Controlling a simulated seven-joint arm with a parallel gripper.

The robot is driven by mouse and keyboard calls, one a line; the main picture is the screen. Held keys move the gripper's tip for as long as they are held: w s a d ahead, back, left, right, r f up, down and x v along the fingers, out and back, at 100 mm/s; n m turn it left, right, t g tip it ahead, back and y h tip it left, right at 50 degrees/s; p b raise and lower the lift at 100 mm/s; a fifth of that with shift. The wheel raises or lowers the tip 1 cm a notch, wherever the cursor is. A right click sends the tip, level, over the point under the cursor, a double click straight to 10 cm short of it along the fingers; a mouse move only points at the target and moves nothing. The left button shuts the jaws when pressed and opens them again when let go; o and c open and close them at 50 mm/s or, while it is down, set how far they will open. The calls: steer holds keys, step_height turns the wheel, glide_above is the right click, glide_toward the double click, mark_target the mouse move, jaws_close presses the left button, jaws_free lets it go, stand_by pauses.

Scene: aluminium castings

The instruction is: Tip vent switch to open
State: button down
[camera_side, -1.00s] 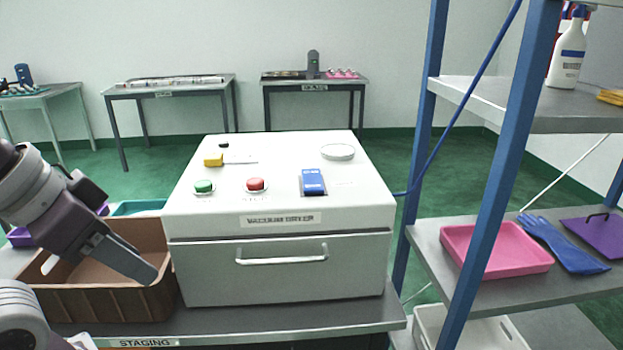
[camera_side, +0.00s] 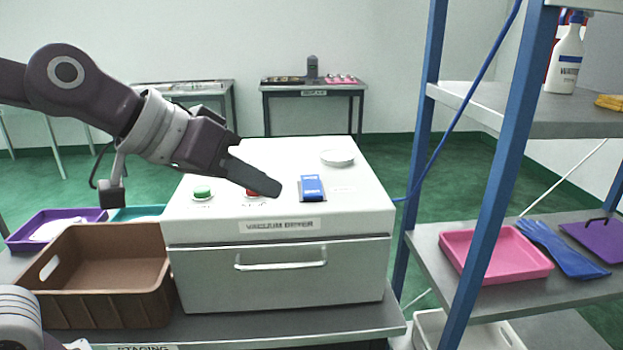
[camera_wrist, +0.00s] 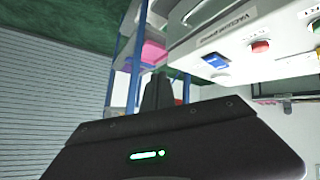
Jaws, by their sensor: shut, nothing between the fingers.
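The vent switch is a blue rocker (camera_side: 312,188) on the right front of the top of the white vacuum dryer (camera_side: 345,222). It also shows in the wrist view (camera_wrist: 215,61). Which way the rocker is tipped is too small to tell. My gripper (camera_side: 274,189) is shut and empty. In the side view its tip appears just left of the rocker, apart from it, and covers part of the red button (camera_side: 252,192). In the wrist view the fingers (camera_wrist: 158,88) point away below the dryer's labelled front edge.
The green button (camera_side: 203,193) is left of the red one, and a white dish (camera_side: 338,157) lies behind the rocker. A brown crate (camera_side: 100,300) stands left of the dryer. A blue-post shelf (camera_side: 500,170) stands to the right.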

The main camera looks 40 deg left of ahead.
steer(key=w+n+t+y, duration=0.4)
steer(key=w+n, duration=0.1)
steer(key=w, duration=1.3)
steer(key=a+f+n+g+y, duration=0.1)
steer(key=a+f+n+y, duration=0.2)
steer(key=a+f+y, duration=0.2)
step_height(320, 180, down, 3)
steer(key=w+y, duration=0.1)
steer(key=y, duration=0.4)
steer(key=shift+a+g+y, duration=0.3)
steer(key=shift+g+y, duration=0.1)
glide_above(312, 185)
steer(key=shift+s+d+f, duration=0.35)
steer(key=shift+s+f, duration=0.1)
steer(key=shift+f, duration=0.1)
steer(key=f, duration=0.3)
steer(key=shift+w+a+f, duration=0.15)
steer(key=shift+w+a, duration=0.2)
steer(key=shift+w, duration=0.05)
steer(key=shift+f, duration=0.35)
